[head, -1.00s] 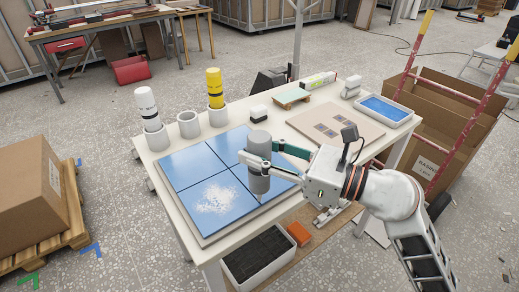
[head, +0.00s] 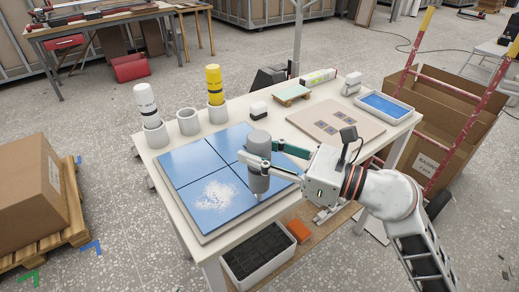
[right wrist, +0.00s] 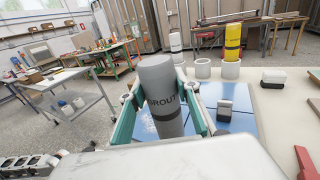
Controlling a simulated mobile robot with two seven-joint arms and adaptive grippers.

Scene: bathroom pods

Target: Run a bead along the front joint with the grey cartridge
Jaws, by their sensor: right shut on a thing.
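My right gripper (head: 262,163) is shut on the grey cartridge (head: 258,148), which stands roughly upright with its nozzle down. In the right wrist view the cartridge (right wrist: 160,85) shows dark GROUT lettering between the green-edged fingers. The blue tiles (head: 190,163) lie in a two-by-two block with dark joints on a board. The cartridge's tip is low over the near right edge of the tiles, close to the front end of the joint (head: 240,186) between the two front tiles. I cannot tell whether it touches. My left gripper is not in view.
White powder (head: 217,195) lies on a front tile. Behind the tiles stand a white cartridge (head: 147,105) and a yellow cartridge (head: 214,85) in holders, with an empty holder (head: 188,122) between. A beige board (head: 335,125) and blue-filled tray (head: 384,108) lie right.

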